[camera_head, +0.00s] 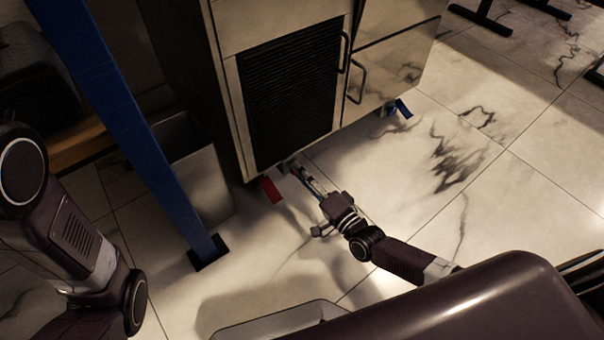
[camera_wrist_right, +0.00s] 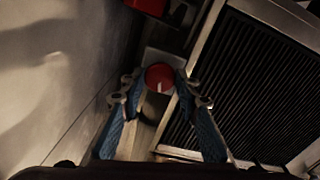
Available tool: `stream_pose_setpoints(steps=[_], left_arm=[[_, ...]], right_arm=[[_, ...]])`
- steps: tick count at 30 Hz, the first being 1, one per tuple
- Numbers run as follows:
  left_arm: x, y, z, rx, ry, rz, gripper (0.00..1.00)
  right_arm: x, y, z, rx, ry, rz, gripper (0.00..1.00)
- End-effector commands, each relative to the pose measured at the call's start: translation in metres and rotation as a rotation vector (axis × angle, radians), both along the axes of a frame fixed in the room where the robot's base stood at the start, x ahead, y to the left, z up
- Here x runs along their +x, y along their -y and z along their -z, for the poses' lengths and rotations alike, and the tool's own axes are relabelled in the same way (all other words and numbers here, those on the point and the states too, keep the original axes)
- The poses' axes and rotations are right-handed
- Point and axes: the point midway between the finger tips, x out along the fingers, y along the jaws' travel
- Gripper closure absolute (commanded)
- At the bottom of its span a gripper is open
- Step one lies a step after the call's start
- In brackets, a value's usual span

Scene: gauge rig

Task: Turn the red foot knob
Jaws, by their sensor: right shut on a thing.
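The red foot knob (camera_wrist_right: 160,77), round with a pale mark on its face, shows in the right wrist view low on the cabinet, beside its dark slatted panel. My right gripper (camera_wrist_right: 161,84) has a blue-padded finger on each side of the knob and is shut on it. In the head view the right gripper (camera_head: 297,172) reaches down to the cabinet's (camera_head: 230,90) bottom edge, and the knob cannot be made out there. My left arm shows at the left of the head view, but its gripper is out of view.
A red tab (camera_head: 270,190) sticks out by the cabinet's near bottom corner, left of the right gripper. A blue tab (camera_head: 402,109) sits under its far end. A blue post (camera_head: 140,130) and a grey bin (camera_head: 205,185) stand to the left.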

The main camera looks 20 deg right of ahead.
Motion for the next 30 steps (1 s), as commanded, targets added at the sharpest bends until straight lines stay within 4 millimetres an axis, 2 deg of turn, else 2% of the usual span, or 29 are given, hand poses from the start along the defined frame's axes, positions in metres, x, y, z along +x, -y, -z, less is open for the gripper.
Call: stream_pose_setpoints(steps=[3, 4, 8, 16, 20, 23, 30], left_arm=[[0.0, 0.0, 0.0, 0.0, 0.0, 0.0, 0.6], [0.0, 0.0, 0.0, 0.0, 0.0, 0.0, 0.6], [0.0, 0.0, 0.0, 0.0, 0.0, 0.0, 0.6], [0.001, -0.001, 0.0, -0.003, -0.004, 0.001, 0.6], [0.001, -0.001, 0.0, -0.002, -0.003, 0.001, 0.6], [0.001, 0.0, 0.0, -0.001, -0.002, 0.0, 0.6], [0.0, 0.0, 0.0, -0.001, 0.0, 0.0, 0.6]], right_arm=[[0.0, 0.001, 0.001, -0.002, -0.002, 0.001, 0.94], [0.0, 0.001, 0.001, -0.002, -0.002, 0.001, 0.67], [0.0, 0.001, 0.001, -0.002, -0.001, 0.001, 0.53], [-0.001, 0.0, 0.0, -0.001, -0.001, 0.0, 0.53], [-0.008, 0.003, 0.001, -0.002, -0.002, 0.0, 0.53], [-0.022, 0.008, 0.002, -0.002, -0.004, -0.001, 0.53], [-0.069, 0.025, 0.002, -0.004, -0.005, 0.0, 0.53]])
